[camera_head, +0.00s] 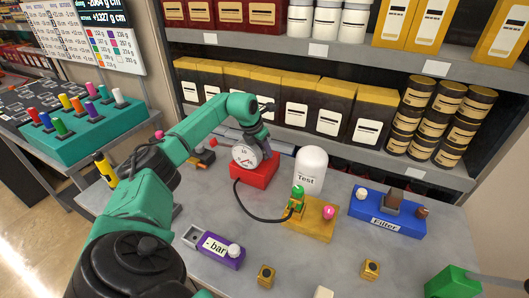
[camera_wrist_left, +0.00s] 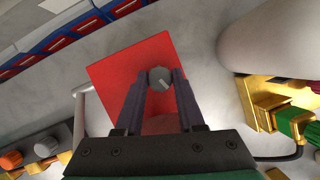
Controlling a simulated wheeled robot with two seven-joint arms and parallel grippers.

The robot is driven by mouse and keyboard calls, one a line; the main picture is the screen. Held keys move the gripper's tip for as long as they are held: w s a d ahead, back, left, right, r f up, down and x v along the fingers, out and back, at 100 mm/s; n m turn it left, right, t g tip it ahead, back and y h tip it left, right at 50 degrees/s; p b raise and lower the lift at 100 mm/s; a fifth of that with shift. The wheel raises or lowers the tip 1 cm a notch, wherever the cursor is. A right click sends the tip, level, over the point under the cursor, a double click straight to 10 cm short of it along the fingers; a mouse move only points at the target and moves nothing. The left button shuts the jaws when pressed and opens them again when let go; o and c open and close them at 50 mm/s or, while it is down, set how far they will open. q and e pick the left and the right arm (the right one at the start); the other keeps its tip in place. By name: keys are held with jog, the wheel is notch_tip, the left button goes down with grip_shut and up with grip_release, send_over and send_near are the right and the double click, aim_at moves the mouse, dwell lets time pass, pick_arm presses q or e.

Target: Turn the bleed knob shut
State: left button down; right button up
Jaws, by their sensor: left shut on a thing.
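The red pump block (camera_head: 262,176) with a round white dial gauge (camera_head: 245,155) stands at the back middle of the grey bench. My left arm reaches over from the left, and its gripper (camera_head: 264,140) is down behind the gauge, at the block. In the left wrist view a grey round knob (camera_wrist_left: 159,77) with a pale mark line sits over the red block's top (camera_wrist_left: 115,75). The left gripper's two dark fingers (camera_wrist_left: 158,88) are shut on this knob, one on each side. In the head view the knob is hidden. My right gripper is not in view.
The white dome marked "Test" (camera_head: 310,168) stands close right of the block. A black hose (camera_head: 243,205) runs to a yellow valve block (camera_head: 312,222). A blue "Filter" block (camera_head: 385,215) and a purple "-bar" block (camera_head: 213,250) stand apart. Shelves rise behind.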

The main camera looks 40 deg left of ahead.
pick_arm(q)
jog(key=shift+a+r+m+h, duration=0.1)
jog(key=shift+m+h, duration=0.7)
jog(key=shift+m, duration=1.2)
jog(key=c, duration=0.5)
grip_release()
jog(key=b+v, duration=0.1)
jog(key=v, duration=1.3)
jog(key=shift+a+r+b, duration=0.1)
jog(key=shift+r+b, duration=0.2)
